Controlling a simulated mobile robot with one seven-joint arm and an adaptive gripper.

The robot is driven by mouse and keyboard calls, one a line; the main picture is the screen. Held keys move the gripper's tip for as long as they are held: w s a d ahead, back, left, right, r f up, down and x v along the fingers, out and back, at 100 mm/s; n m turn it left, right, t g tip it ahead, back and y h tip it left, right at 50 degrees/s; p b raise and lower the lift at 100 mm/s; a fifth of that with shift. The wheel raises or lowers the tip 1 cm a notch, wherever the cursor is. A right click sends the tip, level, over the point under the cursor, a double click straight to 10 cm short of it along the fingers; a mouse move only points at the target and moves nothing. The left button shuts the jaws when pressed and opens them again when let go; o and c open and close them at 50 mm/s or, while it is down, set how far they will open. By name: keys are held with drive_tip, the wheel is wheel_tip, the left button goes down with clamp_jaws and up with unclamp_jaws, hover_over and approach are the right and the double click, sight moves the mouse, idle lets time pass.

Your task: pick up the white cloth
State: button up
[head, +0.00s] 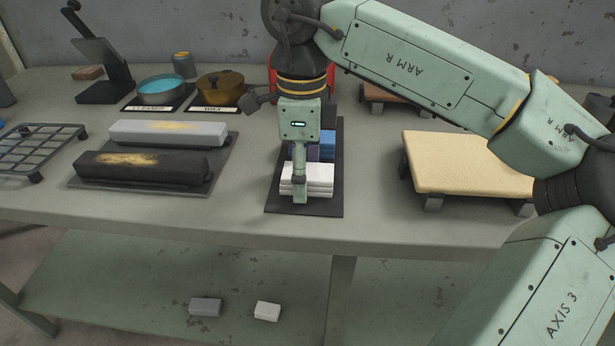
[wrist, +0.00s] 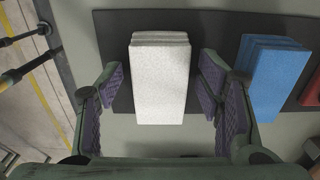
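The white cloth (head: 319,184) is a folded stack at the front end of a dark mat (head: 276,208) on the table. In the wrist view the white cloth (wrist: 160,85) sits between the two purple-padded fingers of my gripper (wrist: 162,76). The gripper is open, with a gap between each finger and the cloth. In the head view my gripper (head: 300,188) points down over the cloth and hides part of it. I cannot tell the exact height of the fingertips.
A folded blue cloth (head: 328,142) lies behind the white one; it also shows in the wrist view (wrist: 270,85). A grey block (head: 165,132) and a black block (head: 140,165) lie left. A tan padded board (head: 465,163) stands right. A cleaner dish (head: 160,88) and wax pot (head: 220,88) are behind.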

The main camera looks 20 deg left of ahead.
drive_tip(key=c, duration=1.1)
drive_tip(key=shift+r, duration=0.85)
drive_tip(key=shift+s+r+b, duration=0.25)
drive_tip(key=shift+r+b, duration=0.05)
drive_tip(key=shift+r, duration=0.65)
drive_tip(key=s+d, duration=0.1)
drive_tip(key=s, duration=0.4)
drive_tip(key=s+d+r+b, duration=0.1)
drive_tip(key=s, duration=0.4)
drive_tip(key=s+d+b, duration=0.1)
drive_tip(key=s+d, duration=0.1)
drive_tip(key=s, duration=0.3)
drive_tip(key=shift+r, duration=0.25)
